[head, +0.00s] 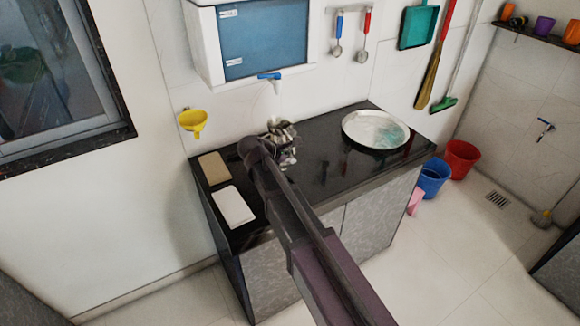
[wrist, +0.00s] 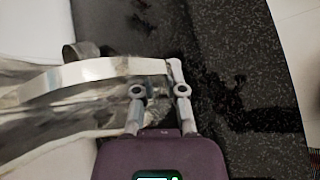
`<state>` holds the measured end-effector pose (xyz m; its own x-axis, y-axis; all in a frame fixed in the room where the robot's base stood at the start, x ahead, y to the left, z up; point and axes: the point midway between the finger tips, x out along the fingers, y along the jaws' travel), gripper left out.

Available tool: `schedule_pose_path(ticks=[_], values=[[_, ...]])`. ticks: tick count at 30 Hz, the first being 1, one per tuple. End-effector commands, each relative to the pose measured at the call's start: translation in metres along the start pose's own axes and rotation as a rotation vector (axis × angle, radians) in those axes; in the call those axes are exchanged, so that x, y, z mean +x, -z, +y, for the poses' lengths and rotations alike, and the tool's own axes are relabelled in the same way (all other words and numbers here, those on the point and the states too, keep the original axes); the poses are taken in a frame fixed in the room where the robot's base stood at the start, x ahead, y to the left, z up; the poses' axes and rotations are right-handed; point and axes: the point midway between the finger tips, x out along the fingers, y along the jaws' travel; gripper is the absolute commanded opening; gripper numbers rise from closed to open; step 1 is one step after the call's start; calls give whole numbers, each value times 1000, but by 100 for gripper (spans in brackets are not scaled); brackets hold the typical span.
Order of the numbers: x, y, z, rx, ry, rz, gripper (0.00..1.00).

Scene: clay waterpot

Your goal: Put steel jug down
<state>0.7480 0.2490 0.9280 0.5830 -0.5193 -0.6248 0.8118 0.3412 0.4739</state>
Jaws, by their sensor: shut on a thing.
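The steel jug (head: 283,133) is at the back of the black counter (head: 318,160), below the blue-handled tap, in the head view. My arm's end hides part of it. In the wrist view the shiny jug (wrist: 75,90) fills the left side, and its light metal strip runs between my fingers. My gripper (wrist: 158,88) is shut on the jug. I cannot tell from these views whether its base touches the counter.
A wide steel plate (head: 375,130) lies at the counter's right. A tan block (head: 214,167) and a white one (head: 234,206) lie at its left end. The water filter (head: 250,40) with its tap (head: 270,76) hangs above. Dark counter between jug and plate is clear.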

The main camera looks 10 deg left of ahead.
Motion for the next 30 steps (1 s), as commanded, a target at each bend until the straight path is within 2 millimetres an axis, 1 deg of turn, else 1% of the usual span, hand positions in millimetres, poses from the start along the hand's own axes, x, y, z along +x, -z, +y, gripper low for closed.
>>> schedule_pose_path(ticks=[11,24,30], values=[[1,1,-2,0,-1,-1,0],[20,20,-16,0,-1,-1,0],[22,22,-17,0,-1,-1,0]])
